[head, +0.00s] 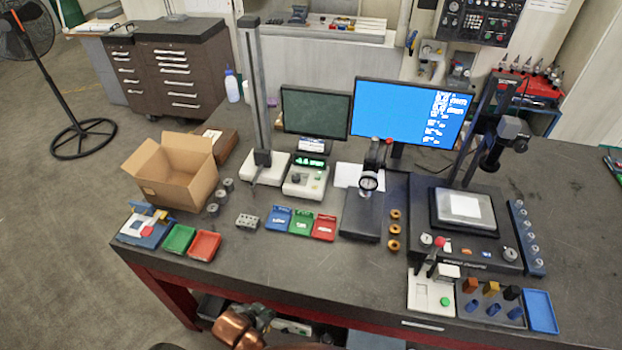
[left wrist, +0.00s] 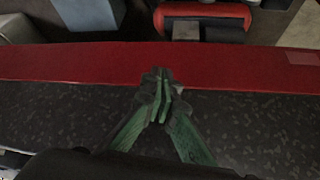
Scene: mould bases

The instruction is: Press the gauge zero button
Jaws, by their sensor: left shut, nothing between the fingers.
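A light readout box (head: 305,181) with a lit green display (head: 310,162) stands mid-table, with small buttons on its face that are too small to read. A tall column gauge (head: 255,100) on a pale base stands just left of it. A dial gauge (head: 368,182) on a dark stand is to its right. My left gripper (head: 265,313) is low at the front edge of the table, well apart from the readout box. In the left wrist view its green fingers (left wrist: 160,88) are together and empty, in front of a red beam. My right gripper is not seen.
A cardboard box (head: 172,172), green bin (head: 179,240) and red bin (head: 205,245) stand at left. Blue, green and red trays (head: 301,224) lie in front of the readout box. A fixture with a green button (head: 445,301) stands front right.

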